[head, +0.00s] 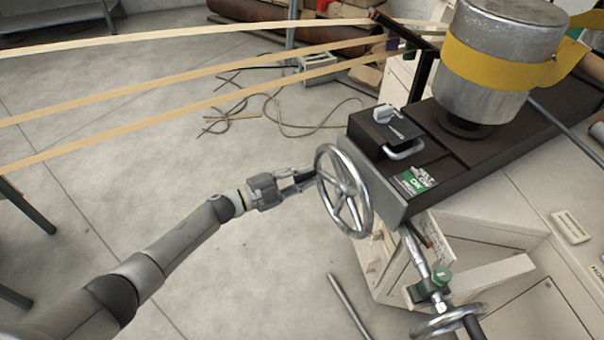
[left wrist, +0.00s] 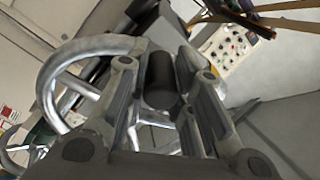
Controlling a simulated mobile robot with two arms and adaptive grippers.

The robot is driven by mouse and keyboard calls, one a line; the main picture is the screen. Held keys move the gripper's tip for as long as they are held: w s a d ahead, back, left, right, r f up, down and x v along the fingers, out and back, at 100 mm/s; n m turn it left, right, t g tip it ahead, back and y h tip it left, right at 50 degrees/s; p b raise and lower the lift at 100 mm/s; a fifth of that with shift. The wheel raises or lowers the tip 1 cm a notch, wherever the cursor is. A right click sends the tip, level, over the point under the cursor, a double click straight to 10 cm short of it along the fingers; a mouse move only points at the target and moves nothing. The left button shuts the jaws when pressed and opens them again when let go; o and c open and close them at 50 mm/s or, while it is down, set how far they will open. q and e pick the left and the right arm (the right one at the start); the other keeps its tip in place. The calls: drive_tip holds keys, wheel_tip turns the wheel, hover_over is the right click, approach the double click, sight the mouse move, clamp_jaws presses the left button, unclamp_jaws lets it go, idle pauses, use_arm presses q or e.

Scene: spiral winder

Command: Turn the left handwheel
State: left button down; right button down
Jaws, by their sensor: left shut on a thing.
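The left handwheel (head: 343,191) is a silver spoked wheel on the near end of the dark machine bed. Its curved rim (left wrist: 75,65) also shows in the left wrist view. My left gripper (head: 308,181) is at the wheel's left edge, its fingers pointing at the rim. In the left wrist view a dark cylindrical handle (left wrist: 162,80) lies between the two fingers, and the gripper (left wrist: 165,95) is shut on it. In the head view this handle is hidden by the fingers. My right gripper is not in view.
A second handwheel (head: 448,321) sits lower right on a slanted shaft. A large metal cylinder with a yellow band (head: 490,70) stands on the machine. Wooden strips (head: 150,90) cross the upper left. Cables (head: 270,110) lie on the floor. The floor left of the wheel is open.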

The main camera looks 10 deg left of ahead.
use_arm(q)
drive_tip(key=shift+f, duration=0.2)
drive_tip(key=c, duration=1.3)
unclamp_jaws()
drive_tip(key=shift+r, duration=0.1)
drive_tip(key=v, duration=1.2)
